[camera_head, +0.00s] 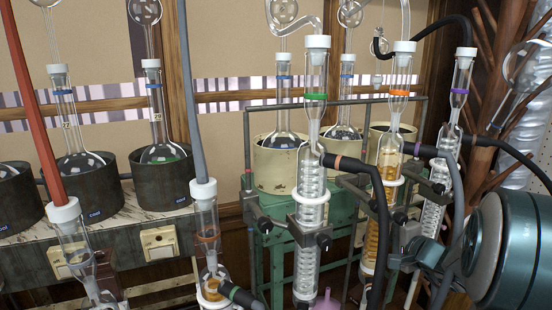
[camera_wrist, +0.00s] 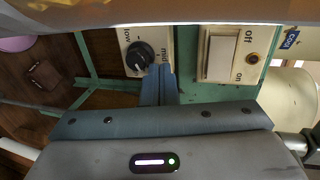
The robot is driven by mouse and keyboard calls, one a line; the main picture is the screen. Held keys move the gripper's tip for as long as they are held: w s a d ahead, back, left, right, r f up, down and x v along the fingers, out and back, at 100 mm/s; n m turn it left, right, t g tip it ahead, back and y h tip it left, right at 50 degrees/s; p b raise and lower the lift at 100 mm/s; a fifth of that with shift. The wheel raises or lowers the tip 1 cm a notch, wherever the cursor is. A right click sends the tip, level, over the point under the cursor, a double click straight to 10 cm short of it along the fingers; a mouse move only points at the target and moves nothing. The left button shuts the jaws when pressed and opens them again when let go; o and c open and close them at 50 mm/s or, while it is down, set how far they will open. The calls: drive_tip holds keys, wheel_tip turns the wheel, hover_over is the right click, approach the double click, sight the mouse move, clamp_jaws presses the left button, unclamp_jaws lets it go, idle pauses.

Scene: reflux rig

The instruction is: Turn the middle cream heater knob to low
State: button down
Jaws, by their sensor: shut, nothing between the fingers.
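The black heater knob (camera_wrist: 139,57) shows in the wrist view on a cream plate with "low" and "mid" lettering, seen turned on its side. A small light mark shows on the knob, but I cannot tell its setting surely. My gripper (camera_wrist: 160,70) is shut and empty, with its fingertips close beside the knob's lower right; I cannot tell whether they touch it. In the head view, cream heaters (camera_head: 268,178) stand on a green frame behind glass columns; their knobs are hidden there. My fingertips are hidden in that view too.
A white on/off rocker switch (camera_wrist: 218,58) sits right of the knob in the wrist view. In the head view, glass condensers (camera_head: 310,190) with clamps and black hoses crowd the front of the heaters. Dark heaters (camera_head: 165,180) stand on a bench at the left.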

drive_tip(key=shift+s+a+f+b, duration=0.15)
drive_tip(key=shift+f+b, duration=0.2)
drive_tip(key=shift+b, duration=0.35)
idle(0.6)
drive_tip(key=shift+s+a+f+b, duration=0.15)
drive_tip(key=shift+a+b, duration=0.2)
drive_tip(key=shift+b, duration=1.75)
drive_tip(key=shift+s+a+f+b, duration=0.15)
drive_tip(key=shift+a+b, duration=0.2)
drive_tip(key=shift+b, duration=1.7)
drive_tip(key=shift+a+r+b, duration=0.2)
drive_tip(key=shift+r+b, duration=0.05)
drive_tip(key=shift+b, duration=0.1)
drive_tip(key=shift+r, duration=0.15)
drive_tip(key=shift+s+r, duration=0.1)
drive_tip(key=shift+s, duration=0.3)
drive_tip(key=shift+d+f+b+v, duration=0.15)
drive_tip(key=shift+b+v, duration=0.1)
drive_tip(key=shift+v, duration=0.6)
drive_tip(key=shift+f+b+v, duration=0.1)
drive_tip(key=shift+b+v, duration=0.15)
drive_tip(key=shift+v, duration=0.65)
drive_tip(key=shift+d+f+b+v, duration=0.15)
drive_tip(key=shift+b+v, duration=0.1)
drive_tip(key=shift+v, duration=0.6)
